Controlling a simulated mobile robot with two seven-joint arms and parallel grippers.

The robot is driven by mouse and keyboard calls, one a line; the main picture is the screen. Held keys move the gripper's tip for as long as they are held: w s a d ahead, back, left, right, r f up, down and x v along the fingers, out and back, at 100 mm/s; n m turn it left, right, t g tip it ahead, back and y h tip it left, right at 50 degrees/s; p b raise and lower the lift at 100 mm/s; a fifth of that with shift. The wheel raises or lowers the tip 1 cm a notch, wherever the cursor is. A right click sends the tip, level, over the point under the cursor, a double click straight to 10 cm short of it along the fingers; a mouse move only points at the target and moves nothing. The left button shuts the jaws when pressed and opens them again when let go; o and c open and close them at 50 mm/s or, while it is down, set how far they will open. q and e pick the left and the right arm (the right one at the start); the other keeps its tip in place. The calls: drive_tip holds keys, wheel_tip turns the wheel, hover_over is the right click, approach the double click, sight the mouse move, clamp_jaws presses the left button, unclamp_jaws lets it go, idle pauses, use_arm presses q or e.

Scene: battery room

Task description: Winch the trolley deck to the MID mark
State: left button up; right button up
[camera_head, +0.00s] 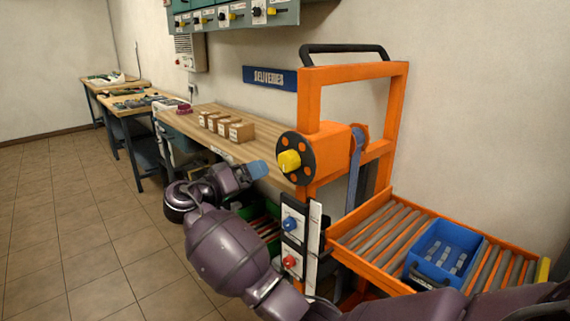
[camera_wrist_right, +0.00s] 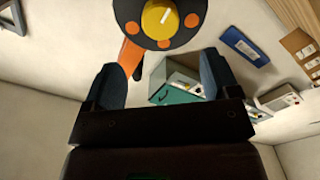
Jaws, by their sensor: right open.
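The orange trolley (camera_head: 311,110) stands at the right with its roller deck (camera_head: 372,227) low beside it. On its post is a dark winch disc with orange spots and a yellow knob (camera_head: 289,161); the knob also shows in the right wrist view (camera_wrist_right: 160,18). A blue strap (camera_head: 355,170) hangs from the drum. A white strip (camera_head: 314,238) runs down the post; its marks are too small to read. My right gripper (camera_head: 258,169) is open and empty, its blue fingers just left of the knob, apart from it. In the wrist view the knob lies beyond the fingertips (camera_wrist_right: 160,72). My left gripper is not in view.
A blue crate (camera_head: 442,254) with grey blocks sits on the rollers. A panel with a blue knob (camera_head: 291,224) and a red knob (camera_head: 290,262) is below the disc. A wooden bench (camera_head: 205,141) with several small boxes stands behind my right gripper. The floor at left is clear.

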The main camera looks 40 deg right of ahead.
sight(284, 163)
drive_tip(key=d, duration=0.9)
drive_tip(key=shift+w+d+f+b, duration=0.1)
drive_tip(key=shift+w+d+b, duration=0.2)
drive_tip(key=shift+w+d, duration=0.05)
drive_tip(key=shift+d, duration=0.4)
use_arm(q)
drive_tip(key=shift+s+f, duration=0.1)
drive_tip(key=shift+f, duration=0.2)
use_arm(e)
drive_tip(key=shift+d, duration=0.15)
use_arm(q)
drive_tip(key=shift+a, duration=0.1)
use_arm(e)
drive_tip(key=shift+c, duration=0.3)
